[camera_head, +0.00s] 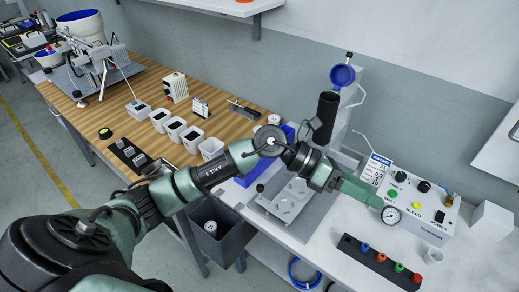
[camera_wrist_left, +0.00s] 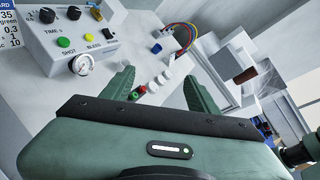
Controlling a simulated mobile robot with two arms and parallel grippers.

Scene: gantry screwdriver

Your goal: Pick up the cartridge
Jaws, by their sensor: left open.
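I cannot tell for certain which thing is the cartridge. A dark upright tube (camera_head: 326,115) stands by the grey stand, below a blue round cap (camera_head: 342,76). A brown cylinder (camera_wrist_left: 245,75) shows at the right in the left wrist view. My left gripper (camera_head: 366,193) is over the white bench, beside the control box, its fingers apart. In the left wrist view the open fingers (camera_wrist_left: 160,92) have small white, red and green pieces (camera_wrist_left: 150,87) in view between and beyond them. Nothing is seen gripped. My right gripper is not in view.
The control box (camera_head: 420,212) with a gauge (camera_head: 391,215) is close to the gripper. A black rack (camera_head: 352,248) with coloured tips, a white cup (camera_head: 433,256) and a white block (camera_head: 491,217) are nearby. White containers (camera_head: 211,147) stand on the wooden bench (camera_head: 186,98).

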